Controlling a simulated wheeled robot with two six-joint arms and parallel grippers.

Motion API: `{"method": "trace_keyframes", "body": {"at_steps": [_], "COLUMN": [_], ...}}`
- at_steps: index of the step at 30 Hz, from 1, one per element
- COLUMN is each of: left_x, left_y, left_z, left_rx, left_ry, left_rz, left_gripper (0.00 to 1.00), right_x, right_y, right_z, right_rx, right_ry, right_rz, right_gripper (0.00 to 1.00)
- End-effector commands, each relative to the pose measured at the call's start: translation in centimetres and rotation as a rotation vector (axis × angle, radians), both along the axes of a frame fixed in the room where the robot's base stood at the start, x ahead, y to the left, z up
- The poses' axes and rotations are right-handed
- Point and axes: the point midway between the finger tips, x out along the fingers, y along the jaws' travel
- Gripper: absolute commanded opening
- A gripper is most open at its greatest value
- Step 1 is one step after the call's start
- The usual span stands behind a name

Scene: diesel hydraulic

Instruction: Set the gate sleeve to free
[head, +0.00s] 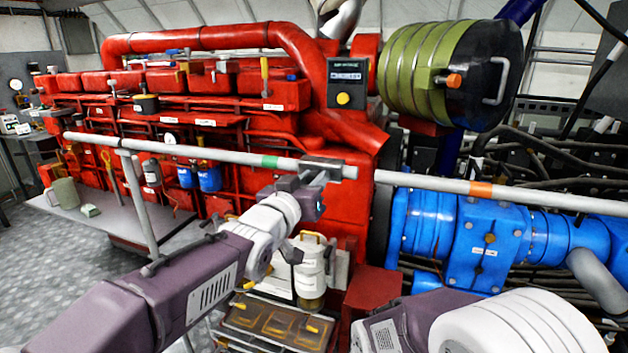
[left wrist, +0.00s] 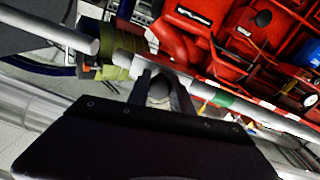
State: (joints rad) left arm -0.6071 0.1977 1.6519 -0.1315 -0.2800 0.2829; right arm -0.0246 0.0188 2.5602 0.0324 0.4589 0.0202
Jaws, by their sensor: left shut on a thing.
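A light grey rail crosses in front of the engine. The gate sleeve (head: 347,172) is a grey tube at the right end of the left rail part (head: 200,150). A narrow gap separates it from the right rail part (head: 430,183). A green band (head: 268,161) is left of the sleeve, and an orange band (head: 481,189) is on the right part. My left gripper (head: 318,172) is shut on the sleeve and hides part of it. In the left wrist view, a rounded grey end (left wrist: 160,88) shows between the fingers (left wrist: 160,82). My right gripper is out of view.
The red engine (head: 200,90) stands behind the rail, with the blue housing (head: 470,240) at right and a green-and-black cylinder (head: 450,75) above. Grey floor (head: 70,255) is clear at left.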

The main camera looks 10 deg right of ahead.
Motion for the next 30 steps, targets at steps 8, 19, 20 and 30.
{"method": "trace_keyframes", "body": {"at_steps": [8,19,20,30], "left_x": [0.0,-1.9,-2.3,-6.7], "left_y": [0.1,1.5,1.8,5.3], "left_z": [0.1,0.0,0.1,0.1], "left_rx": [-0.001,-0.001,-0.002,0.000], "left_ry": [-0.001,-0.002,-0.002,-0.002], "left_rz": [0.001,0.000,0.001,0.002], "left_gripper": [0.48,0.48,0.48,0.48], "right_x": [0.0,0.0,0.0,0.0], "right_y": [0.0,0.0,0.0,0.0], "right_z": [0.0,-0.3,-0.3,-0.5], "right_rx": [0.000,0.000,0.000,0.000], "right_ry": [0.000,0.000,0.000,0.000], "right_rz": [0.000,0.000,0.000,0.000], "right_gripper": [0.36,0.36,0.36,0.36]}}
